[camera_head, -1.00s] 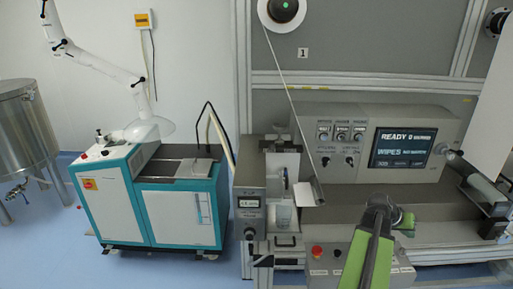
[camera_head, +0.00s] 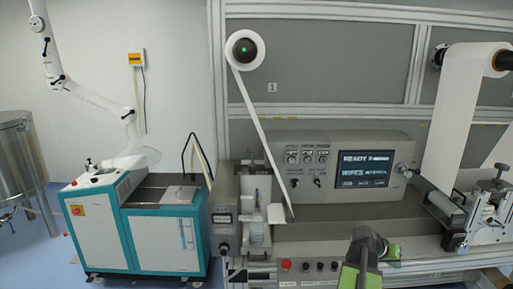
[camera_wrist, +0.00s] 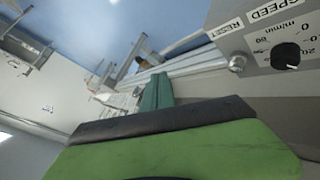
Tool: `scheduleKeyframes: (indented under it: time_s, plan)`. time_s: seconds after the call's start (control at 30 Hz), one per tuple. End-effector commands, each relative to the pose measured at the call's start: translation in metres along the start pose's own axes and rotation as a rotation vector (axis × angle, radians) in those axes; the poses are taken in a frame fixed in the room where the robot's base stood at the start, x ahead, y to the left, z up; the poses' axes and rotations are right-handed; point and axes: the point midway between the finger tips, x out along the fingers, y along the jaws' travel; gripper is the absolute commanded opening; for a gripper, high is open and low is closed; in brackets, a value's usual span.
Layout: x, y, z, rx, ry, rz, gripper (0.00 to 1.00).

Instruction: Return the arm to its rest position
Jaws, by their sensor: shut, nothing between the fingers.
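My arm rises from the bottom of the head view, with a green and dark link in front of the web converter (camera_head: 330,232). My gripper (camera_head: 391,251) shows as a small green part at the arm's far end, just right of the dark joint and over the machine's front edge. In the wrist view my gripper (camera_wrist: 165,120) fills the lower middle, green with a black edge. It is shut and empty. The fingertips are not clearly seen in the head view.
The display panel (camera_head: 366,170) reads READY. A red button (camera_head: 286,265) sits on the front edge. A white web roll (camera_head: 458,120) hangs at right. A teal cabinet (camera_head: 160,240) with a white arm stands at left. The wrist view shows a SPEED knob (camera_wrist: 286,56) close by.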

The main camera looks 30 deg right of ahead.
Motion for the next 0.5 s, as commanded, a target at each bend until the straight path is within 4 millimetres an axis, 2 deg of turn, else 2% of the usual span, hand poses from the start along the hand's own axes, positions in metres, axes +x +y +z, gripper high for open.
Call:
scheduleKeyframes:
  time_s: [0.27,0.37,0.47,0.5]
  plan:
    - [-0.037,-0.066,-0.015,-0.078,0.057,-0.057,0.0]
    - [-0.059,-0.1,-0.019,-0.119,0.086,-0.088,0.0]
    - [-0.087,-0.141,-0.019,-0.164,0.119,-0.131,0.0]
    - [-0.101,-0.161,-0.018,-0.185,0.132,-0.154,0.0]
